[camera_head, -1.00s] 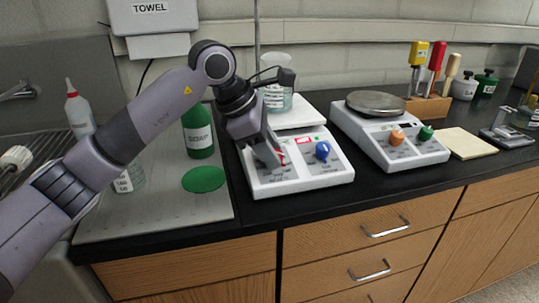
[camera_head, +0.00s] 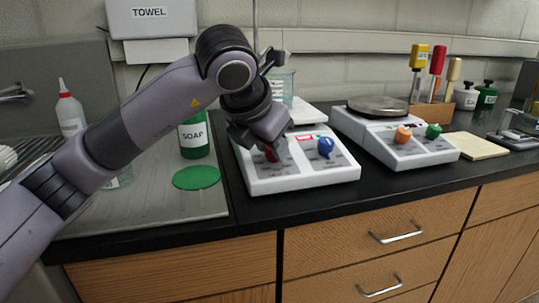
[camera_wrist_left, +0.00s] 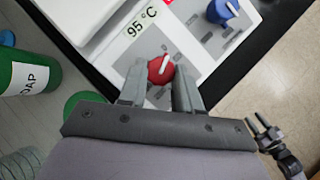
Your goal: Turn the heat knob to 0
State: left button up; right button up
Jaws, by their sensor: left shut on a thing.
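The white hot plate (camera_head: 318,173) has a red knob (camera_head: 271,155) on the left of its front panel and a blue knob (camera_head: 326,147) to the right. The knob labels are too small to read. My left gripper (camera_head: 268,146) points down at the red knob and hides part of it. In the left wrist view the red knob (camera_wrist_left: 160,68) sits between the two fingers, which are shut on it. Its white pointer line tilts slightly right of up. A "95 °C" display (camera_wrist_left: 142,22) shows beside it. My right gripper (camera_wrist_left: 262,128) hangs apart at lower right, its fingers spread.
A glass beaker (camera_head: 283,86) stands on the hot plate behind my gripper. A green soap bottle (camera_head: 194,138) and green disc (camera_head: 196,177) are to the left. A second device (camera_head: 395,140) with orange and green knobs stands close on the right. The black counter edge is in front.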

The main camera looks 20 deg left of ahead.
pick_arm(q)
jog(key=shift+d+n+y+b, duration=0.1)
jog(key=shift+n+y+b, duration=0.45)
jog(key=shift+n, duration=0.45)
jog(key=o, duration=1.1)
jog(key=shift+c, duration=0.2)
jog(key=v, duration=0.7)
jog(key=shift+s, duration=0.15)
